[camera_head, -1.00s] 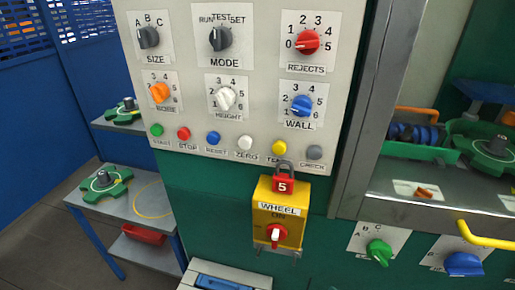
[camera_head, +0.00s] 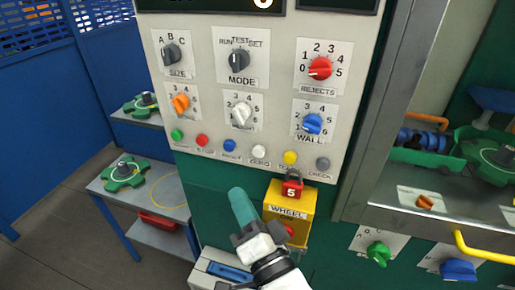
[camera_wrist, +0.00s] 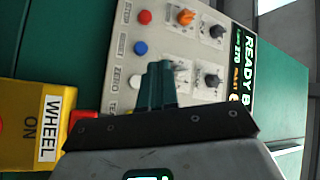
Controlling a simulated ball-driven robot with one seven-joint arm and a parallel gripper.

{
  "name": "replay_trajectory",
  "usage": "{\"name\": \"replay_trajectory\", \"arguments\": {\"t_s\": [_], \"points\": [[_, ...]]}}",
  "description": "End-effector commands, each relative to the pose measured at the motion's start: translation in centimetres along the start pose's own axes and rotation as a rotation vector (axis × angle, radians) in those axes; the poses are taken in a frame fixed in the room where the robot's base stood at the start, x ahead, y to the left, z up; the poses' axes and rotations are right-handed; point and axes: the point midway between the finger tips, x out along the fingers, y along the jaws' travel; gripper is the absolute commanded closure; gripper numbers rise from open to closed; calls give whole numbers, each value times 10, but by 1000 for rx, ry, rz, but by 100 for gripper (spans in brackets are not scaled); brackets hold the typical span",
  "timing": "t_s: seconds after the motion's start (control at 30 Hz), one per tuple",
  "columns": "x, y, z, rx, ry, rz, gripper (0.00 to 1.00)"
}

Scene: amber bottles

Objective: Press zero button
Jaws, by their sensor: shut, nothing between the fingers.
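The white zero button (camera_head: 259,151) sits in the bottom row of the pale control panel, between the blue reset button (camera_head: 230,145) and the yellow button (camera_head: 290,157). My gripper (camera_head: 238,193), with teal fingers, is shut and empty. In the head view its fingertips are below the button row, apart from the zero button.
A yellow WHEEL switch box (camera_head: 290,208) with a red padlock (camera_head: 292,187) hangs just right of my gripper, below the panel. Red (camera_head: 202,140) and green (camera_head: 177,134) buttons are further left. A grey side table (camera_head: 165,205) stands at left.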

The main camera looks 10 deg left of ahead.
Motion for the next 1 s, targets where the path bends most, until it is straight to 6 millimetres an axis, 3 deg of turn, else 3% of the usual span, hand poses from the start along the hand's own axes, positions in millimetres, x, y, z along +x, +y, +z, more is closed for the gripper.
{"name": "replay_trajectory", "arguments": {"t_s": [0.47,1.0], "points": [[3,-1,-1,7,2,-8,100],[46,33,-32,4,3,-9,100]]}}
